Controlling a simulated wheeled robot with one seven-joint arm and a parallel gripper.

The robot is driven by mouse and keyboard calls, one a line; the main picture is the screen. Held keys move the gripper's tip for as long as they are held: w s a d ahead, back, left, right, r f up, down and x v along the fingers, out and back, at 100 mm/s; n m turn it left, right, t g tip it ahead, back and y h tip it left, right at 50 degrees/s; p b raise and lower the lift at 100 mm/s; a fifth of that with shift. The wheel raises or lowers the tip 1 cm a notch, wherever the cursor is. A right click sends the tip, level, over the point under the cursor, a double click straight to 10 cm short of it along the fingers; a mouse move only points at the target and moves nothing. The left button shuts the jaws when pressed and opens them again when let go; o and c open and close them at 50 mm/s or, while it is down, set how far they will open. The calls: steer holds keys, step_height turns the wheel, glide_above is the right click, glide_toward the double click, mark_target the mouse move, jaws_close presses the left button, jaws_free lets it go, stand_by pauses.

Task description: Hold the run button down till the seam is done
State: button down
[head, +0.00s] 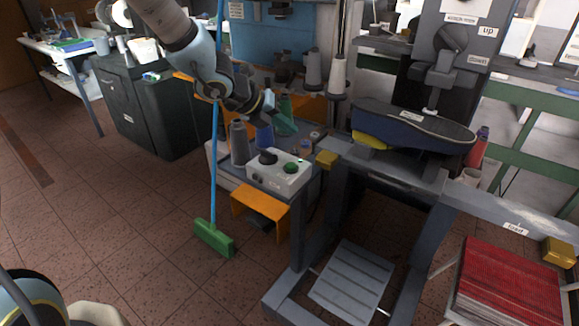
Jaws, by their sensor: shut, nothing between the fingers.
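The grey control box (277,179) sits on the low bench left of the machine. A green button (291,168) is on its top at the right, and a dark knob (268,157) is at its left. I take the green one to be the run button; no label on it is readable. My gripper (268,112) is above and behind the box, apart from the button. It is small and dark against the bench clutter; its fingers look shut and empty. A dark blue, shoe-sole-shaped piece (410,124) lies under the machine head (445,75). Its seam cannot be made out.
Thread cones, including a grey one (239,143) and a green one (286,115), stand close behind the box. A green broom (214,238) leans nearby. The machine's grey frame (330,215) stands right of the box. A red stack (508,283) is at lower right. Floor at left is clear.

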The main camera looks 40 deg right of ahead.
mark_target(288, 167)
step_height(288, 167, down, 8)
steer(key=b, duration=0.7)
steer(key=shift+f, duration=0.15)
stand_by(1.5)
steer(key=shift+f+b, duration=0.35)
steer(key=shift+b, duration=0.2)
